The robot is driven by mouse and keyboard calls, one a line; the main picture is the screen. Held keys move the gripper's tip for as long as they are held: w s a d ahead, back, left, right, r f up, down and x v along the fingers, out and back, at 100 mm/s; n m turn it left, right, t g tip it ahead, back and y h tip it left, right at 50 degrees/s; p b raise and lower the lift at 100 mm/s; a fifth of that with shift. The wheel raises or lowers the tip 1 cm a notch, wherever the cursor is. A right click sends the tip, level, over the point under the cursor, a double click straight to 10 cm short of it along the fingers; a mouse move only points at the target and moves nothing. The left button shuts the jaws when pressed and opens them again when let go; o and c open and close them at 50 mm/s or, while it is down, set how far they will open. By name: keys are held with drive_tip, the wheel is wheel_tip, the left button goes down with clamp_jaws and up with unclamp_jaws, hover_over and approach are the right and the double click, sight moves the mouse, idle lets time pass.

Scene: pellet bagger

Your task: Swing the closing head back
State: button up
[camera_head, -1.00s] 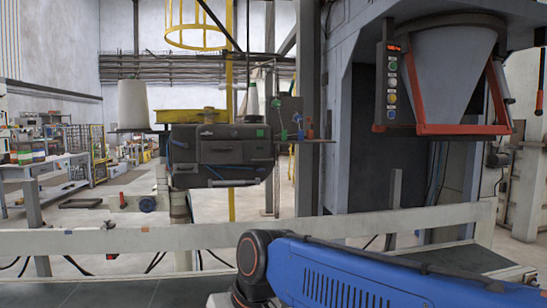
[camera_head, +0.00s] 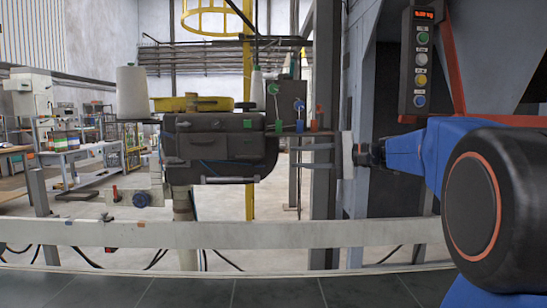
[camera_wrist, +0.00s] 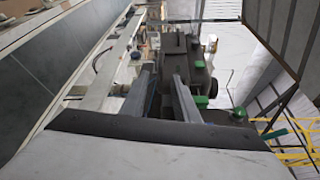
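The closing head (camera_head: 225,150) is a dark grey boxy unit on a post, left of centre in the head view. Nothing is visibly clamped.
A pale rail (camera_head: 210,235) runs across in front, along the dark conveyor bed (camera_head: 200,290). A white thread cone (camera_head: 131,93) stands left of the head. A button panel (camera_head: 421,62) hangs at right on the bagger frame. A grey column (camera_head: 325,110) stands behind my gripper.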

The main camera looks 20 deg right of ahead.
sight(256, 157)
drive_tip(key=x, duration=1.7)
drive_tip(key=shift+w+d+r, duration=0.15)
drive_tip(key=shift+w, duration=0.05)
drive_tip(key=shift+c, duration=0.3)
clamp_jaws()
